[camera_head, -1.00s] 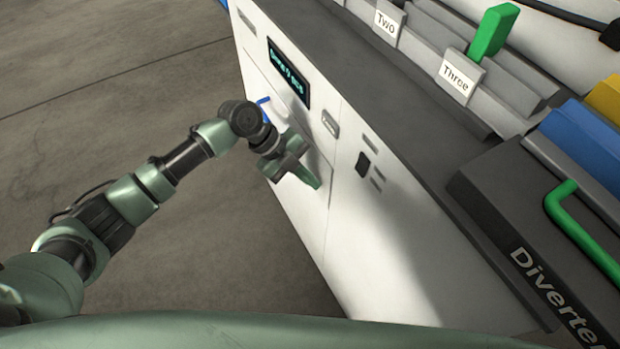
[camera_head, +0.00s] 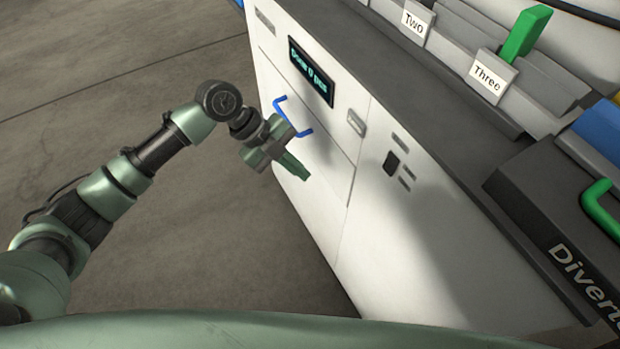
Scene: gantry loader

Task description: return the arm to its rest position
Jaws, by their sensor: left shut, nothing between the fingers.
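My left arm (camera_head: 138,172) comes in from the lower left and bends at a dark wrist joint. My left gripper (camera_head: 301,173) is shut and empty, with its green fingertips pointing down and to the right. It is in front of the white machine's front face (camera_head: 330,190). It covers part of the area just below the blue handle (camera_head: 281,105). I cannot tell whether it touches the face. My right gripper is out of view.
The machine has a dark display (camera_head: 311,72) and a small black switch (camera_head: 391,163). Open floor (camera_head: 100,75) lies left.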

